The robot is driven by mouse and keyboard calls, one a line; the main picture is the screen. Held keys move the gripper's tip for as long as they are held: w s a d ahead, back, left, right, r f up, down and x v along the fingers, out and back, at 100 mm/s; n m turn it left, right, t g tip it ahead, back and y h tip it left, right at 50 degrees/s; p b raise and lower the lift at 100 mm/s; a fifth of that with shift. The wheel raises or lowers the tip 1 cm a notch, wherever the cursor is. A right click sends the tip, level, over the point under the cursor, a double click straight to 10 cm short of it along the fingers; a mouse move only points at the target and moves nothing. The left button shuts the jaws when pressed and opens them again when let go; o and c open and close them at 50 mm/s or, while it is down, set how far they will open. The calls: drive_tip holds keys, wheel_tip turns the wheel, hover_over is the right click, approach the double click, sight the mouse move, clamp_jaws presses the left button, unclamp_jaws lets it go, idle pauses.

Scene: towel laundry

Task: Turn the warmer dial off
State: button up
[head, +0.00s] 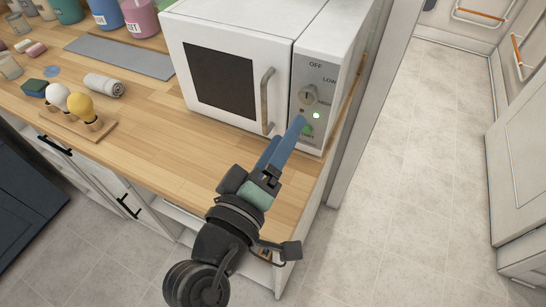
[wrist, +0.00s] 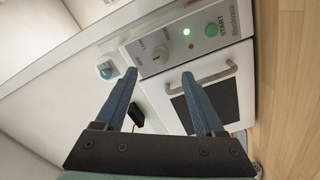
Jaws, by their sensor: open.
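The warmer (head: 238,28) is a white box on the wooden counter, with a dark window and a vertical handle. Its grey panel (head: 302,75) carries OFF and LOW labels. The round, light grey dial (head: 307,96) is on this panel, and it also shows in the wrist view (wrist: 160,54). I cannot tell clearly where it points. A small green light (head: 316,115) glows below it, and a green START button (head: 307,130) is lower. My gripper (head: 293,127) is open and empty, with blue fingers in front of the lower panel. In the wrist view the fingertips (wrist: 159,76) appear just short of the dial, apart from it.
The warmer's door handle (head: 266,100) stands out left of the panel. Left on the counter (head: 150,125) are a rolled grey towel (head: 104,85), a wooden stand with bulb-shaped items (head: 85,120), a grey mat and coloured bins. Open floor (head: 420,170) lies to the right.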

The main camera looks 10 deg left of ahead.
drive_tip(key=v, duration=0.3)
drive_tip(key=shift+s, duration=0.25)
drive_tip(key=w+d+r+m+t+y+p, duration=0.1)
drive_tip(key=w+r+m+t, duration=0.15)
drive_tip(key=r, duration=0.75)
drive_tip(key=w+d+r+m+t+y+p, duration=0.1)
drive_tip(key=w+r+m, duration=0.15)
drive_tip(key=r, duration=0.75)
drive_tip(key=s+d+r+m+t+y+p, duration=0.1)
drive_tip(key=s+r+t, duration=0.2)
drive_tip(key=r, duration=0.8)
drive_tip(key=s+r+m+t+y+p, duration=0.1)
drive_tip(key=s+r+m+t+y, duration=0.1)
drive_tip(key=r, duration=0.9)
drive_tip(key=shift+s+d+r+m+t+y, duration=0.3)
drive_tip(key=shift+s+d+t, duration=0.1)
drive_tip(key=shift+s+t, duration=0.6)
drive_tip(key=shift+s, duration=0.1)
